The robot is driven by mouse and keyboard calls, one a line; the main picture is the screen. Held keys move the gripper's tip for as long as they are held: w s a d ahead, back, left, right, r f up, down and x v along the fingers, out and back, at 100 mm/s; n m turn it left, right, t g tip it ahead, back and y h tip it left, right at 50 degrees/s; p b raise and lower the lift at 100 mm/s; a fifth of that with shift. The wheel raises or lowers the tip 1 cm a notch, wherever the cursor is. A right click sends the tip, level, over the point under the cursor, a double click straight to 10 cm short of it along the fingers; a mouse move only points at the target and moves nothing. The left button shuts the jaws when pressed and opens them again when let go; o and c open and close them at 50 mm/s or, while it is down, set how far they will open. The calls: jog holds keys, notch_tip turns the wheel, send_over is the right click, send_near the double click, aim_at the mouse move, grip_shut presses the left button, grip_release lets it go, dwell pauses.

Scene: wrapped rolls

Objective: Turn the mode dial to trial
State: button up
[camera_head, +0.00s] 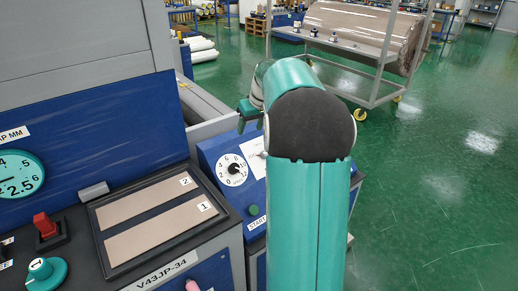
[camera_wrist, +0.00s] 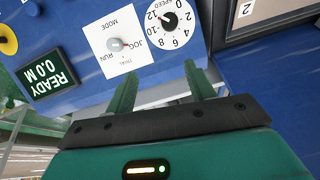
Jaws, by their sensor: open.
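The mode dial (camera_wrist: 116,44) is a small grey knob on a white plate (camera_wrist: 98,34) marked MODE, JOG, RUN and TRIAL, upside down in the wrist view. A small reddish mark shows on its right side, seemingly toward JOG; the print is too small to be sure. My gripper (camera_wrist: 158,78) is open and empty, its two green fingers apart, short of the panel and touching nothing visible. In the head view the mode plate (camera_head: 255,152) is partly hidden behind my arm, and only part of my gripper (camera_head: 247,113) shows.
The black speed dial (camera_wrist: 170,17) sits close beside the mode plate. A green START button (camera_head: 254,210) is below. A wheeled rack (camera_head: 372,90) stands behind; floor at right is clear.

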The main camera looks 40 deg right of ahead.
jog(key=s+d+f, duration=0.1)
jog(key=d+f, duration=0.5)
jog(key=d, duration=0.6)
jog(key=shift+m, duration=0.3)
jog(key=x, duration=1.3)
jog(key=shift+w+a+f, duration=0.1)
jog(key=shift+a+f, duration=0.05)
jog(key=shift+f, duration=0.05)
jog(key=shift+c, duration=0.4)
jog(key=c, duration=0.9)
